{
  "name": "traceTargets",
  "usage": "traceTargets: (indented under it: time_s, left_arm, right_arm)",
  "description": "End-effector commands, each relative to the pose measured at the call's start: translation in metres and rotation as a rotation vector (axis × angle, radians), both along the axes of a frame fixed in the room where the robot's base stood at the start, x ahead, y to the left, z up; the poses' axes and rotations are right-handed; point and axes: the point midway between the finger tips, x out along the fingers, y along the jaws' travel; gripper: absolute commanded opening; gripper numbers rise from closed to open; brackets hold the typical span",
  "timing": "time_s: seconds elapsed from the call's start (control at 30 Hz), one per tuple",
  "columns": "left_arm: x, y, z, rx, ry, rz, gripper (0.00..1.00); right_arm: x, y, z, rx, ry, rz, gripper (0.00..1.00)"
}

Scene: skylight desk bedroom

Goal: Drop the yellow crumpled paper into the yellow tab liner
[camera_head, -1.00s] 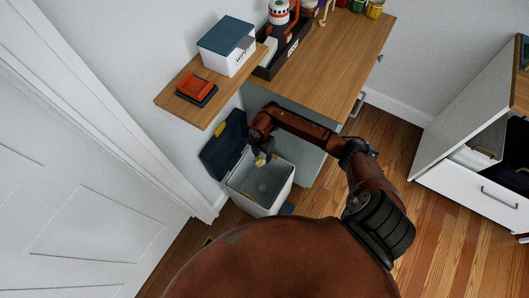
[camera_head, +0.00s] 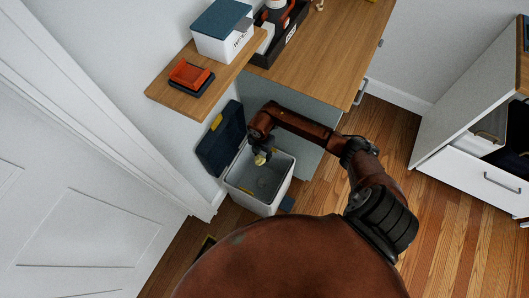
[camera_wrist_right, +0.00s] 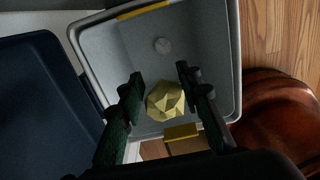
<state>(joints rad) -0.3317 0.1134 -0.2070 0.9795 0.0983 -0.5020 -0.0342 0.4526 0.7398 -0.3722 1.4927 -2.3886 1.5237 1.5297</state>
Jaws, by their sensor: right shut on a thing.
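The yellow crumpled paper (camera_wrist_right: 165,101) is a small faceted ball held between the fingers of my right gripper (camera_wrist_right: 164,93). In the head view the gripper (camera_head: 262,155) points down over the open bin, with the paper (camera_head: 261,160) small at its tips. The bin is white outside with a grey liner (camera_head: 270,182); the liner (camera_wrist_right: 205,40) has a yellow tab (camera_wrist_right: 143,9) at the far rim and another yellow tab (camera_wrist_right: 181,132) at the near rim. In the wrist view the paper overlaps the liner's near part. My left gripper is not in view.
The bin's dark blue lid (camera_head: 221,142) stands open on the left, also large in the wrist view (camera_wrist_right: 45,105). A wooden desk (camera_head: 320,50) and shelf (camera_head: 165,95) are above. Wood floor (camera_head: 330,220) lies right.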

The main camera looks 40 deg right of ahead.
Motion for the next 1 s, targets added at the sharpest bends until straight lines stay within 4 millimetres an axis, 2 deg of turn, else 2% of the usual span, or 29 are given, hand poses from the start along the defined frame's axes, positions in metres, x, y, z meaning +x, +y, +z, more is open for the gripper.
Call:
traceTargets:
  time_s: [0.17,0.2,0.47,0.77,0.87,1.0]
  left_arm:
    - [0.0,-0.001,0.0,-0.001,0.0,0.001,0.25]
    - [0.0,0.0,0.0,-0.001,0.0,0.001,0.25]
    - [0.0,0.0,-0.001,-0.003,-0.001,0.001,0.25]
    - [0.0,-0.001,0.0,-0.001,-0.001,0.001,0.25]
    - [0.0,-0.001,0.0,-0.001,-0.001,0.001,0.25]
    - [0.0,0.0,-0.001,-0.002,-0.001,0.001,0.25]
  right_arm:
    - [0.0,-0.001,0.0,0.0,0.0,-0.001,0.23]
    - [0.0,0.0,0.0,-0.001,0.0,-0.001,0.35]
    - [0.0,0.001,0.001,-0.002,0.0,-0.001,0.52]
    - [0.0,-0.001,0.002,-0.001,0.0,-0.001,0.52]
    - [0.001,-0.001,0.012,-0.002,-0.003,-0.002,0.52]
    - [0.001,-0.001,0.035,-0.004,-0.005,0.0,0.52]
